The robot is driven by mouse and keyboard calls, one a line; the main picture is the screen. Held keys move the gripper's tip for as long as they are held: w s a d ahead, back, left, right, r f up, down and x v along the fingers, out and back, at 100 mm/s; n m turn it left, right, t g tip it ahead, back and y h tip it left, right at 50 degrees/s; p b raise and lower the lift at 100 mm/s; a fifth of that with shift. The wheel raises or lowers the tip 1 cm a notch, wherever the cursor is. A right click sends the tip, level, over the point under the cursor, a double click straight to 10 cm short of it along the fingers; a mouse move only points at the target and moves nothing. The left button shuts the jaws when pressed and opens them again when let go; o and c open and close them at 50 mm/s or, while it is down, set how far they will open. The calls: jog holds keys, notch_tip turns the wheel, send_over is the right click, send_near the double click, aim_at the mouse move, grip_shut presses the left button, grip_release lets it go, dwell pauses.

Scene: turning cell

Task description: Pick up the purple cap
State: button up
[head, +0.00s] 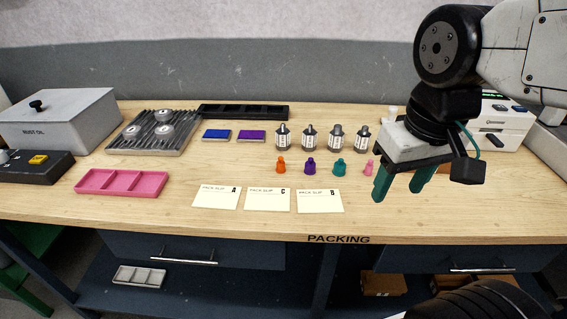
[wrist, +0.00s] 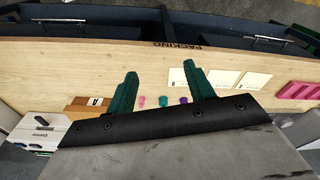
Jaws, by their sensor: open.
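The purple cap (head: 310,167) stands upright on the wooden bench, in a row between an orange cap (head: 281,166) and a teal cap (head: 339,168). A pink cap (head: 369,168) ends the row on the right. My gripper (head: 400,191) is open and empty, above the bench to the right of the pink cap in the head view. In the wrist view the purple cap (wrist: 183,100) shows beside one finger of my gripper (wrist: 161,68), with the teal and pink caps also between the fingers. The orange cap is not visible there.
Several labelled bottles (head: 309,139) stand just behind the caps. Three pack slips (head: 267,200) lie in front, and a pink tray (head: 121,182) sits at left. Blue (head: 216,135) and purple (head: 251,136) pads lie further back. The bench's front right is clear.

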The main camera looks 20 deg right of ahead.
jog(key=w+a+f, duration=0.1)
jog(key=w, duration=1.1)
jog(key=n, duration=0.1)
send_over(311, 159)
jog(key=f, duration=0.8)
jog(key=shift+s+d+f, duration=0.2)
jog(key=shift+s+f, duration=0.05)
jog(key=f, duration=0.6)
jog(key=shift+w+a+f, duration=0.15)
jog(key=shift+w+f, duration=0.05)
jog(key=shift+w, duration=0.15)
jog(key=shift+w+f, duration=0.1)
jog(key=shift+f, duration=0.35)
jog(key=c, duration=1)
